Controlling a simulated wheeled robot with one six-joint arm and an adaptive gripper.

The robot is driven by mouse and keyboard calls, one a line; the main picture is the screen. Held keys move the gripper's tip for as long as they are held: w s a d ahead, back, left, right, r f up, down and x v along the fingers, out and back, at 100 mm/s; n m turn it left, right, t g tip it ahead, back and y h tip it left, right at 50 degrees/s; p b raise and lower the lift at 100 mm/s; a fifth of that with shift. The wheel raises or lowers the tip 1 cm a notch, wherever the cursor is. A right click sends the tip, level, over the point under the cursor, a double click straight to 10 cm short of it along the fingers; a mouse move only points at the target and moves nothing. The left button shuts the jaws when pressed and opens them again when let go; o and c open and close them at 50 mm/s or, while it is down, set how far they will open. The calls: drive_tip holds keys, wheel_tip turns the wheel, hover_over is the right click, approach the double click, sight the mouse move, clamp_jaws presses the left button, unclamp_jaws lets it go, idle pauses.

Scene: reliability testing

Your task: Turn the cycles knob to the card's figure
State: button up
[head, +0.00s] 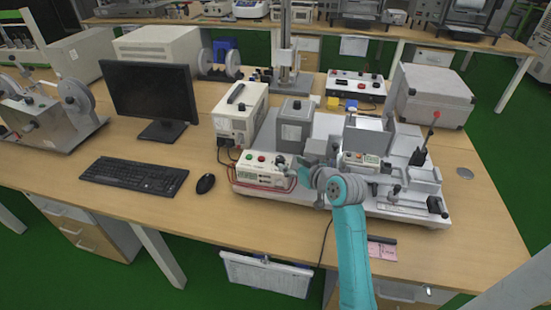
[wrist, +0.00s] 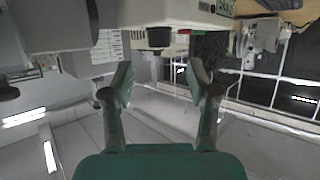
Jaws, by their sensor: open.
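The tester's white control box (head: 262,172) stands at the front left of the white test machine on the bench. It has a green and a red button and a small display. In the wrist view, a dark round knob (wrist: 158,38) sticks out of the pale box face. My gripper (wrist: 161,72) is open, one finger either side of the knob's line, with the knob ahead of the fingertips and apart from them. In the head view my gripper (head: 302,172) is at the box's right end. A pink card (head: 382,251) lies at the bench's front edge; its figure is too small to read.
A power-supply-like box (head: 240,114) stands behind the control box. A mouse (head: 205,184) and keyboard (head: 134,174) lie to the left, with a monitor (head: 150,92) behind. The machine's metal fixtures (head: 405,180) stand right of my gripper. A dark pen-like object (head: 381,240) lies by the card.

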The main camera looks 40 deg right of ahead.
sight(281, 159)
drive_tip(key=x, duration=0.8)
clamp_jaws()
